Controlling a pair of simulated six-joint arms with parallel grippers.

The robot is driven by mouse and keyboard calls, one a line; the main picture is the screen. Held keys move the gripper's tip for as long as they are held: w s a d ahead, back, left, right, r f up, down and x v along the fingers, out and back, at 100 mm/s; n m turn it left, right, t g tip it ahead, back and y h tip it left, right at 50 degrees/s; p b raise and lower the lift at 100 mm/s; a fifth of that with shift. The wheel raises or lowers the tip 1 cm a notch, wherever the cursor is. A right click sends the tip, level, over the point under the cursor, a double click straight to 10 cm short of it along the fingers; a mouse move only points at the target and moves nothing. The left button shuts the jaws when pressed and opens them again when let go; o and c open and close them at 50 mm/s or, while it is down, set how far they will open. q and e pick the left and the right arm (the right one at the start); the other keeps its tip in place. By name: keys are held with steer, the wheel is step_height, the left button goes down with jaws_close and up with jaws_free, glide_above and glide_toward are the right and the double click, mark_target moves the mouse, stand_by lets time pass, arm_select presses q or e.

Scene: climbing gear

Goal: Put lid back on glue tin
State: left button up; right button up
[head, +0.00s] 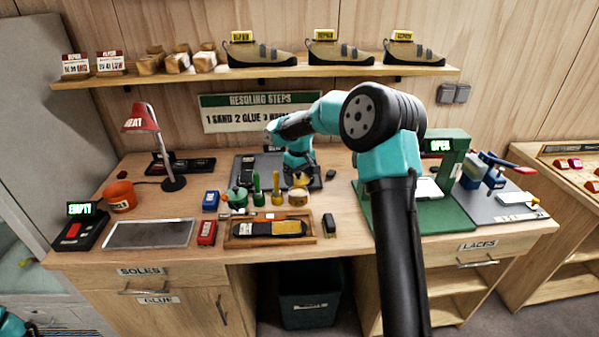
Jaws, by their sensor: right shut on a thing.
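My right gripper (300,178) is at the middle of the bench, pointing down. It is shut on a small yellow piece that looks like the lid (302,182). The lid is just above a small round cream tin (298,198), which looks like the glue tin. I cannot tell whether lid and tin touch. The gripper and lid partly hide the area behind the tin. My left gripper is not in view; only a bit of my left arm shows at the bottom left corner.
Green and yellow upright-handled tools (277,192) stand close left of the tin. A wooden tray (241,241) with a dark sole lies in front, and a dark block (329,222) is at its right. A red lamp (141,118) and orange pot (121,197) stand left.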

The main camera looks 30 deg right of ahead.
steer(key=shift+f, duration=2)
steer(key=shift+f, duration=0.2)
stand_by(0.5)
steer(key=o, duration=0.8)
steer(key=shift+r, duration=0.1)
steer(key=shift+r, duration=3.45)
steer(key=shift+c, duration=0.5)
jaws_close()
